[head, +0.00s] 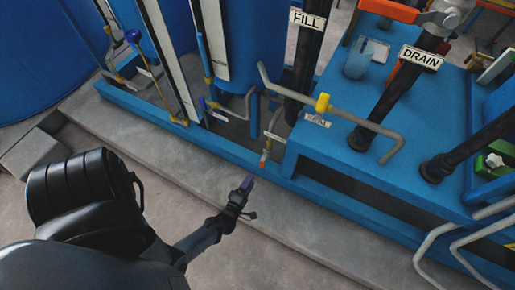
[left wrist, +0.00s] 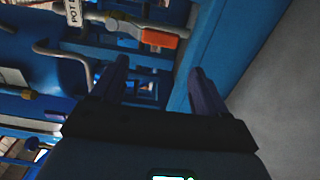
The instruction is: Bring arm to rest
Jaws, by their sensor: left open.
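My left arm comes in from the lower left in the head view. My left gripper (head: 241,192) is held over the concrete floor, in front of the blue base frame of the autoclave plant. In the left wrist view the gripper (left wrist: 160,88) shows two dark fingers spread apart with nothing between them. It appears to touch nothing. My right gripper is not in view.
A blue platform (head: 330,149) with FILL and DRAIN pipes stands at the right. Blue tanks (head: 245,45) stand behind. The concrete floor (head: 240,265) in front is clear. An orange-handled valve (left wrist: 160,38) shows in the left wrist view.

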